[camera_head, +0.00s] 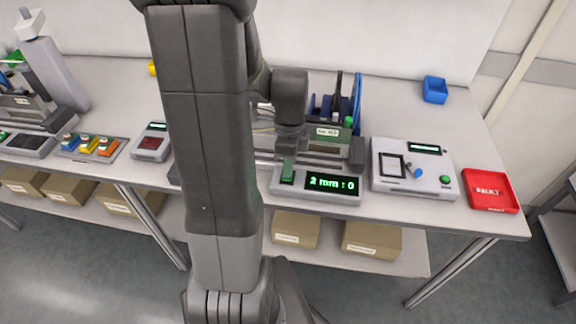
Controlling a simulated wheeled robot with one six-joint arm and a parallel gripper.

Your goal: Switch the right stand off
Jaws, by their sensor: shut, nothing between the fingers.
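The right stand (325,145) stands behind a grey control box (315,200) at the table's front edge, right of my arm. The box has a lit display (331,183) reading "2 mm : 0" in green. A green switch (288,170) sits at the box's left end; which way it is set I cannot tell. My gripper (287,157) is shut and empty, pointing down just above or at the switch. Whether it touches the switch is unclear. My arm hides part of the right stand's left side.
A grey device (412,185) with a green button and a red tray (490,191) stand to the right. A blue bin (435,90) is behind them. Another stand (52,75), a box with coloured blocks (90,147) and a small display unit (152,141) are left.

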